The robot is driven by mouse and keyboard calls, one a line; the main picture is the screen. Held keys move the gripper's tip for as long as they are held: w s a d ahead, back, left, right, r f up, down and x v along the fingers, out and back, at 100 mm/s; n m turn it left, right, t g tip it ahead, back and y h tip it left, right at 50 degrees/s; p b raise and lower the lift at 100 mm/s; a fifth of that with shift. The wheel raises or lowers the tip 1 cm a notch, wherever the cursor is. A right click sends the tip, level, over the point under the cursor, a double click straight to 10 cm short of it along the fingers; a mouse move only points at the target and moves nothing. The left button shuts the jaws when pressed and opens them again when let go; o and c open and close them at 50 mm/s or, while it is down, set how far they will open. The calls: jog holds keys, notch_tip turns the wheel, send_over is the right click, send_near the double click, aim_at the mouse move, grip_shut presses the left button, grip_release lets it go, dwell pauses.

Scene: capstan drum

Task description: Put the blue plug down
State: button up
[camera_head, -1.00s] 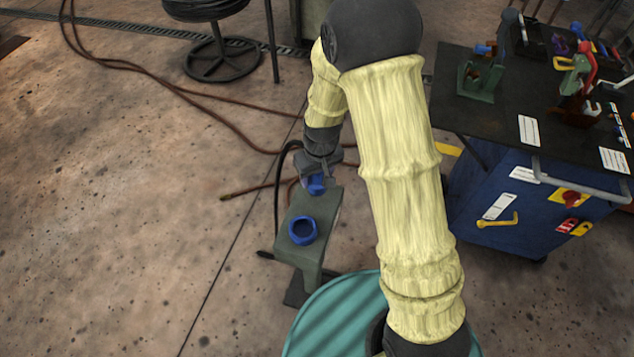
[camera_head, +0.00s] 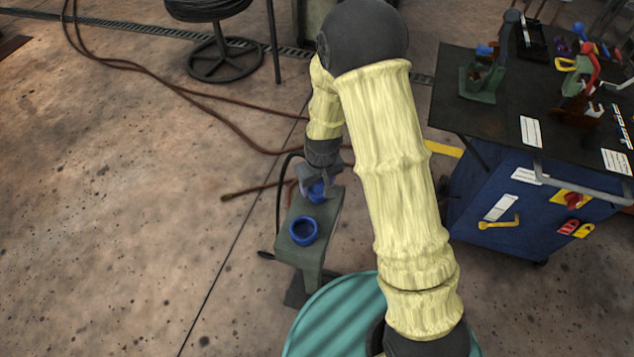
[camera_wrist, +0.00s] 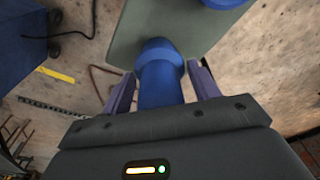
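The blue plug (camera_head: 317,192) is at the far end of the green stand's top (camera_head: 325,222). In the wrist view the plug (camera_wrist: 160,75) lies between the two purple fingers of my gripper (camera_wrist: 162,72), with its wide end away from me. Narrow gaps show between the fingers and the plug, so the gripper looks slightly open around it. My gripper (camera_head: 318,183) also shows in the head view, pointing down. Whether the plug's base rests on the stand is hidden. A blue ring (camera_head: 303,231) sits on the stand's nearer end, and its edge shows in the wrist view (camera_wrist: 222,3).
A blue cabinet (camera_head: 490,190) with a dark top holding clamps and tools stands at the right. A teal drum (camera_head: 325,315) is in front. A black stool (camera_head: 222,62) and brown hoses (camera_head: 215,112) lie behind.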

jog(key=shift+o, duration=1)
jog(key=r, duration=0.4)
jog(key=s+r, duration=0.1)
jog(key=r, duration=0.7)
jog(key=shift+s+d+r+p, duration=0.15)
jog(key=shift+d+p, duration=0.15)
jog(key=shift+p, duration=0.05)
jog(key=s+d+r+m+t, duration=0.1)
jog(key=s+d+r+m, duration=0.4)
jog(key=s+d, duration=0.6)
jog(key=shift+s+d+r+h, duration=0.25)
jog(key=shift+d+r, duration=0.2)
jog(key=shift+d, duration=0.55)
